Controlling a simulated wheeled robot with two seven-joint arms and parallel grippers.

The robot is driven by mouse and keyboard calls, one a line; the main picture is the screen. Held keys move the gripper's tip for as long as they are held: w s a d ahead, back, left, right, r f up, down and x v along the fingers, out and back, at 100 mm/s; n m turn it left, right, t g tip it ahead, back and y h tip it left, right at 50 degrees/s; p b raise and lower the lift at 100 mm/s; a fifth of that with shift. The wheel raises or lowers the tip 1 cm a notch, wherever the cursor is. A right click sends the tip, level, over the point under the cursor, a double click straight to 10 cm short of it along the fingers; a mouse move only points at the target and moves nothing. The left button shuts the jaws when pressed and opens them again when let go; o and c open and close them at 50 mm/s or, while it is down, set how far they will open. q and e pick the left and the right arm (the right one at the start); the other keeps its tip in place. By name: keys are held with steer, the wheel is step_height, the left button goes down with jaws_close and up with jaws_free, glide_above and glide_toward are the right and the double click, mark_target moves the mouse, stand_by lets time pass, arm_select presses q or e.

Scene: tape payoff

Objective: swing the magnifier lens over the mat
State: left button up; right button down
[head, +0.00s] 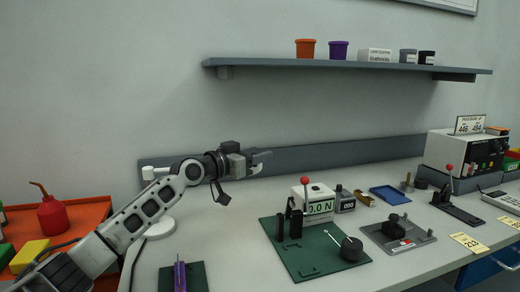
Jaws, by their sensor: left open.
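The green mat (336,270) lies on the bench in the middle and carries a white force gauge (318,205) with a red knob, a black fixture (290,222) and a dark round part (351,248). I cannot make out a magnifier lens for sure. A white round base (160,229) and a short white cylinder (148,173) show beside my left arm and may belong to the magnifier; the arm hides part of that area. My left gripper (262,157) is open and empty, in the air above the bench and up-left of the mat. My right gripper is out of view.
A small dark green mat (196,280) with a purple tool lies at the front left. A grey plate (412,243) with a black part, a blue tray (390,195) and a white device (452,150) stand to the right. A shelf (345,65) runs above. Orange trolley (85,213) left.

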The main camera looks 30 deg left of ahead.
arm_select(q)
steer(key=shift+x, duration=0.8)
